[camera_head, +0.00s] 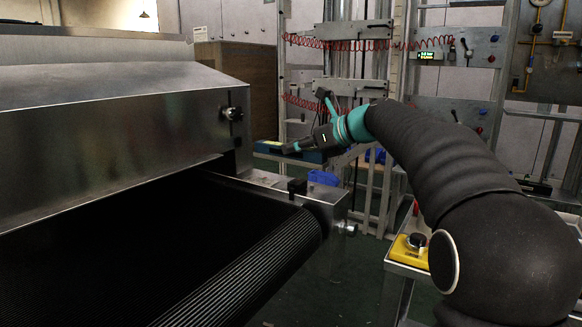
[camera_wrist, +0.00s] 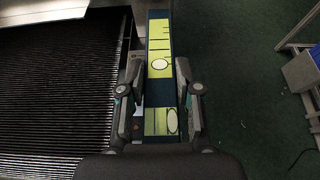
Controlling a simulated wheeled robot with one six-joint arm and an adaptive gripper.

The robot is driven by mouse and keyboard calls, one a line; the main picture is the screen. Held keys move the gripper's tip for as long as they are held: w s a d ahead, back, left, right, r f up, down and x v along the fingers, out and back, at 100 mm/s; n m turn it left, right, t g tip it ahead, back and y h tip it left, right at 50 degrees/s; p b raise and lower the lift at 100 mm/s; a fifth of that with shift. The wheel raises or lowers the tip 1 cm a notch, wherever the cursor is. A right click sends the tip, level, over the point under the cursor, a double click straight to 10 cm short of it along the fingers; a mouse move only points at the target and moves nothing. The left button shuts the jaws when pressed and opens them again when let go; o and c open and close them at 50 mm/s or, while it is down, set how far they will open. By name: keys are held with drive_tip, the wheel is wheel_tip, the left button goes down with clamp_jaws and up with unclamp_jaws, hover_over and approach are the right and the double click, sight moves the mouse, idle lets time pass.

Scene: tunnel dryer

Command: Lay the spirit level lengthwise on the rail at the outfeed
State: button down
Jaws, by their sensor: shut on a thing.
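My gripper (camera_head: 312,143) is shut on the spirit level (camera_head: 270,148), a dark blue bar with yellow-green faces. The wrist view shows the level (camera_wrist: 159,35) running away between the fingers of my gripper (camera_wrist: 161,88), roughly parallel to the belt edge. The metal rail (camera_head: 262,180) runs along the belt's far side at the outfeed. In the head view the level appears above and beyond the rail, with a visible gap in the picture. The wrist view shows the level covering much of what is beneath it, so its exact height over the rail cannot be told.
The black ribbed belt (camera_head: 190,240) comes out under the steel dryer hood (camera_head: 120,130). A knob (camera_head: 232,113) sticks out from the hood's side. A yellow button box (camera_head: 408,251) stands at right. Dark floor (camera_wrist: 240,70) is open right of the level.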

sight(292, 163)
drive_tip(key=shift+w+a+f, duration=0.25)
drive_tip(key=shift+w+a, duration=0.1)
drive_tip(key=shift+a, duration=0.2)
drive_tip(key=shift+f, duration=0.2)
drive_tip(key=shift+f+b, duration=0.7)
drive_tip(key=shift+f, duration=1.15)
drive_tip(key=c, duration=0.8)
unclamp_jaws()
drive_tip(key=shift+f, duration=0.2)
drive_tip(key=shift+r, duration=0.1)
